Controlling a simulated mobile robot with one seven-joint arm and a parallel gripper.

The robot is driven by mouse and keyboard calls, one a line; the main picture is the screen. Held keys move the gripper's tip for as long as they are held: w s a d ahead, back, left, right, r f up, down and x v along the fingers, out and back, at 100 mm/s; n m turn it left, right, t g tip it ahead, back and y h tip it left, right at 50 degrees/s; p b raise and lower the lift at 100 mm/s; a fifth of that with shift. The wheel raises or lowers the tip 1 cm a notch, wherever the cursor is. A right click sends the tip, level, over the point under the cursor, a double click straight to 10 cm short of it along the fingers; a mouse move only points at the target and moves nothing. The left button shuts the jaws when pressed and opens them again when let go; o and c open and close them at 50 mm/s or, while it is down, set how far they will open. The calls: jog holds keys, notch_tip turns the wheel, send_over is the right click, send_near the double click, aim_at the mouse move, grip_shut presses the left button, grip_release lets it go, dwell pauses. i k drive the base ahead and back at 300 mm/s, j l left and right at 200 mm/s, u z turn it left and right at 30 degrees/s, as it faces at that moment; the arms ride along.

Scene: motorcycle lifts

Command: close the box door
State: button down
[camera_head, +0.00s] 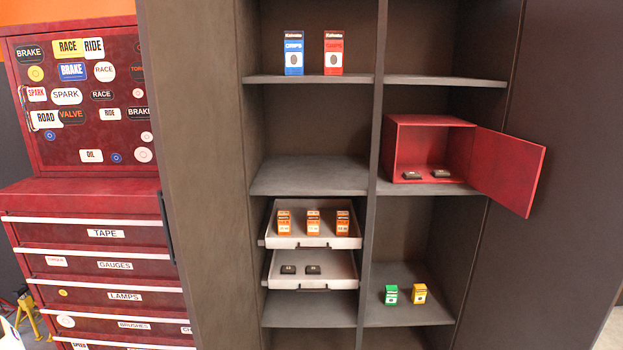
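A red box (433,122) sits on a shelf in the right column of a dark cabinet. Its red door (508,170) is hinged on the box's right side and stands wide open, swung out to the right and toward me. Two small dark items (441,173) lie on the floor inside the box. My gripper is not in view.
The cabinet's tall dark door (560,150) stands open on the right, close to the box door. White trays (310,242) with small boxes project in the left column. A red tool chest (95,196) stands left. A green box (391,294) and a yellow box (420,293) stand below.

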aim_at(505, 169)
jog(key=i+z, duration=0.2)
jog(key=z, duration=0.2)
jog(key=i+z, duration=0.2)
jog(key=z, duration=0.2)
jog(key=i+j+z, duration=0.1)
jog(key=z, duration=0.3)
jog(key=i, duration=0.05)
